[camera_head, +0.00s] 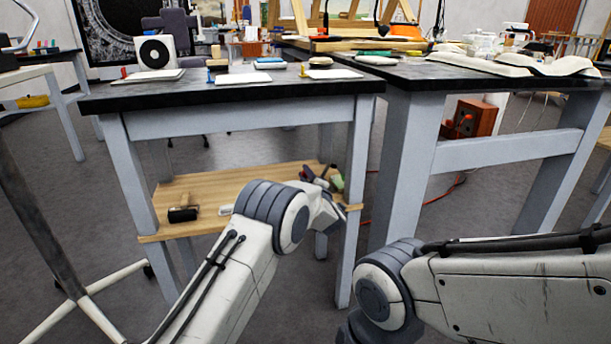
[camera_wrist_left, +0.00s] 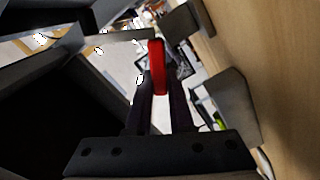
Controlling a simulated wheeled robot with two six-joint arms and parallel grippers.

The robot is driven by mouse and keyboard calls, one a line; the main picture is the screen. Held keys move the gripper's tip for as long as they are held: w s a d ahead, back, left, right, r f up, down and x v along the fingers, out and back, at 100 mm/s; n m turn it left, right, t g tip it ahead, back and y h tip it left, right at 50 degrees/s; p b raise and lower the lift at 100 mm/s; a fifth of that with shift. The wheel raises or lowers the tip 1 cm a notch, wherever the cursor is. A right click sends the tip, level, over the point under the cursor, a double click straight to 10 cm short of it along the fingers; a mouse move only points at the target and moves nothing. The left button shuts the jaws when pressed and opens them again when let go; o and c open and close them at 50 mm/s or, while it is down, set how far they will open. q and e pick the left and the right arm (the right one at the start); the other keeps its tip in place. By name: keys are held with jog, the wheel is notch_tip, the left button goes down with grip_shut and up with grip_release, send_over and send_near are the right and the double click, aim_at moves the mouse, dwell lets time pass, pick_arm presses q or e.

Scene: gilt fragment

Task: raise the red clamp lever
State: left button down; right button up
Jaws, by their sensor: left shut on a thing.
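The red clamp lever (camera_wrist_left: 157,68) stands upright in the middle of the left wrist view. My left gripper (camera_wrist_left: 160,97) is shut on it, with the two dark fingers on either side of its lower part. In the head view my left arm reaches down to the right end of the wooden shelf under the left table. There the left gripper (camera_head: 326,184) is small and partly hidden by my own wrist, and I cannot make out the lever. My right arm shows at the lower right, but its gripper is outside the picture.
The wooden shelf (camera_head: 235,185) carries a dark roller-like tool (camera_head: 183,213) and a small white item (camera_head: 226,210). The dark tabletop (camera_head: 200,97) lies above it, with table legs around. A wheeled stand is at left.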

pick_arm(q)
jog(key=c, duration=0.8)
grip_release()
jog(key=p+v, duration=0.4)
jog(key=v, duration=0.5)
jog(key=shift+s+d+r, duration=0.1)
jog(key=shift+s, duration=0.25)
jog(key=shift+s+d, duration=0.1)
jog(key=shift+s, duration=0.25)
